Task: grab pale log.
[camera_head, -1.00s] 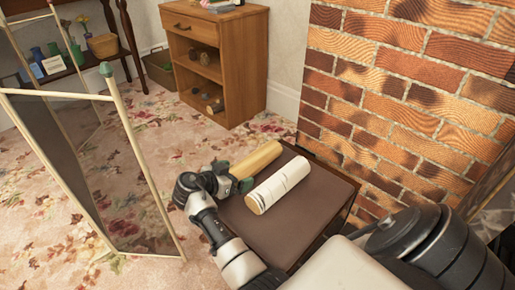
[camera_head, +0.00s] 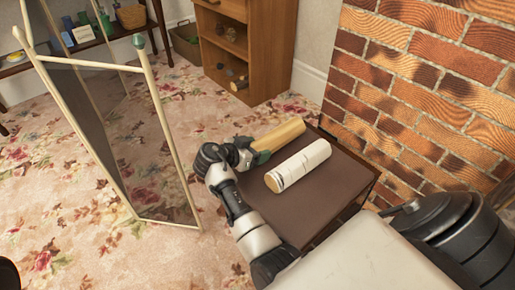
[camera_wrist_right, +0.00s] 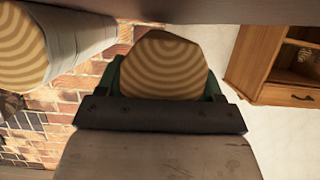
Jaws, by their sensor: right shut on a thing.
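The pale log (camera_head: 281,134), smooth and yellowish, is at the back edge of a dark brown table top (camera_head: 318,200). My right gripper (camera_head: 254,157) is shut around its near end. In the right wrist view the ringed end of the pale log (camera_wrist_right: 163,67) sits between the fingers. I cannot tell whether the log touches the table or is slightly raised. A white-barked log (camera_head: 300,165) lies beside it, apart from the gripper; its ringed end (camera_wrist_right: 22,50) shows at the left of the wrist view. My left gripper is not in view.
A brick wall (camera_head: 430,90) stands right of the table. A folding mirror or screen (camera_head: 120,130) stands on the left. A wooden cabinet (camera_head: 265,60) with small items on its shelves is behind. Flowered carpet (camera_head: 70,200) lies open between them.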

